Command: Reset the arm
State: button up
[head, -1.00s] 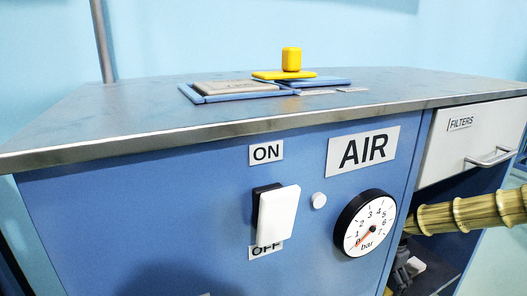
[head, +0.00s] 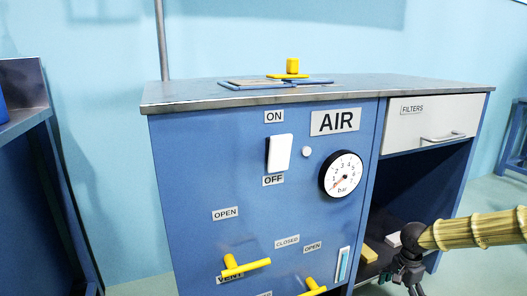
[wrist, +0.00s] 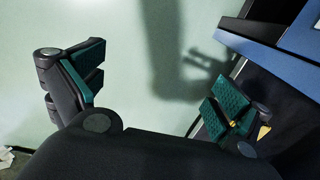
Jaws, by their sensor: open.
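My gripper (head: 408,278) is at the lower right of the head view, in front of the open shelf of the blue cabinet (head: 220,170). In the wrist view my gripper (wrist: 160,90) is open, with its two green-padded fingers wide apart and nothing between them. Pale floor (wrist: 130,60) shows beyond the fingers. The right finger is close to the cabinet's dark opening in that view; I cannot tell whether it touches.
The cabinet front has a white switch (head: 280,153), a gauge (head: 342,174) and yellow valve handles (head: 245,265). A white drawer (head: 432,123) is shut. A yellow block (head: 369,253) lies in the shelf. A dark blue bench (head: 30,125) stands at left.

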jog(key=s+a+f+n+t+h+p, duration=0.1)
jog(key=s+a+f+n+h+p, duration=0.2)
jog(key=s+a+f, duration=0.4)
jog(key=s+a+f+n+t+h+p, duration=0.1)
jog(key=s+a+f+n+t+p, duration=0.25)
jog(key=s, duration=0.65)
jog(key=s+a+n+g+y+p, duration=0.25)
jog(key=s+a, duration=0.25)
jog(key=s, duration=0.7)
jog(key=s+a+n+g+y+p, duration=0.2)
jog(key=s+a+n, duration=0.25)
jog(key=s, duration=0.75)
notch_tip(320, 180, up, 38)
jog(key=w+p, duration=0.1)
jog(key=p, duration=3.6)
jog(key=shift+r+h, duration=0.1)
jog(key=shift+h, duration=0.15)
